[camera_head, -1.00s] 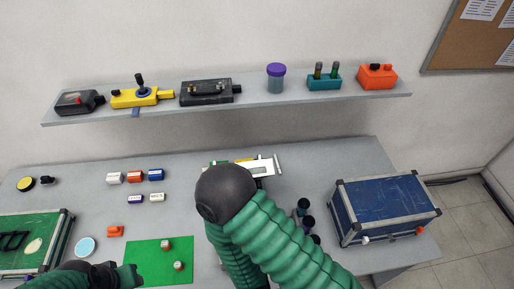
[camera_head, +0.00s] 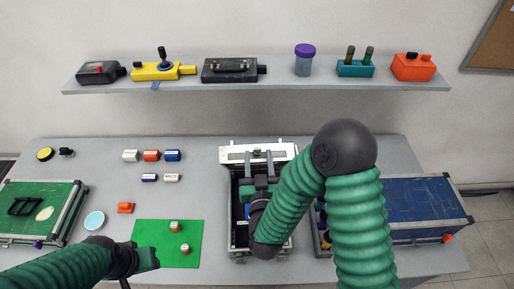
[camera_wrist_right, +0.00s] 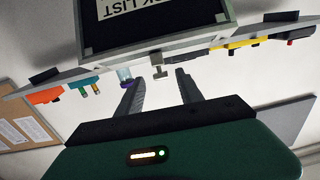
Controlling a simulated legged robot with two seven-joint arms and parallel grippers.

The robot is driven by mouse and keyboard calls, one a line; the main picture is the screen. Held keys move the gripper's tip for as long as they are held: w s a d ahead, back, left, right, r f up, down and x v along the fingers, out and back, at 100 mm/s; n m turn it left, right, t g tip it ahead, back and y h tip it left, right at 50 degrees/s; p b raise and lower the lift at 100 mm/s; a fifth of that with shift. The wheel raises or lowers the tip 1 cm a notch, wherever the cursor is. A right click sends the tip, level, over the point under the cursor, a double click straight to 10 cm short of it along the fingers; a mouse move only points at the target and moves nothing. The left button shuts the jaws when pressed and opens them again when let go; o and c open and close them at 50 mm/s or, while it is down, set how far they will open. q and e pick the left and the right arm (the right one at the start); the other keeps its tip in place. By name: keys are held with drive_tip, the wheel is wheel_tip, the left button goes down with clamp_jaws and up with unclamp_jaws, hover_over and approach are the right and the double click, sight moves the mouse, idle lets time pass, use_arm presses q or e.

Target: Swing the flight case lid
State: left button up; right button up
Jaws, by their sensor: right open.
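An open flight case (camera_head: 238,238) stands in the middle of the table, with dark insides and metal edges. Its lid (camera_head: 286,152) is raised at the back, and its dark inner face with a list label shows in the right wrist view (camera_wrist_right: 180,22). My right gripper (camera_head: 259,157) is open, with its fingers pointing towards the lid. In the wrist view, a small metal latch (camera_wrist_right: 158,68) shows between the fingertips, apparently beyond them; contact cannot be told. My right arm hides part of the case.
A closed blue case (camera_head: 425,197) stands right, partly behind my right arm. Small labelled boxes (camera_head: 151,155) lie at the back left. A shelf (camera_head: 280,84) with several devices hangs above the table.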

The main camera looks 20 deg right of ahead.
sight(257, 146)
drive_tip(key=p+x, duration=0.1)
drive_tip(key=x, duration=0.6)
drive_tip(key=shift+w+r+p, duration=0.1)
drive_tip(key=shift+r+p, duration=0.05)
drive_tip(key=shift+p, duration=0.15)
use_arm(q)
drive_tip(key=r, duration=0.2)
drive_tip(key=shift+w+r, duration=0.2)
drive_tip(key=shift+r, duration=0.15)
use_arm(e)
drive_tip(key=shift+c, duration=0.2)
clamp_jaws()
use_arm(q)
drive_tip(key=shift+r, duration=0.15)
use_arm(e)
drive_tip(key=shift+r, duration=0.1)
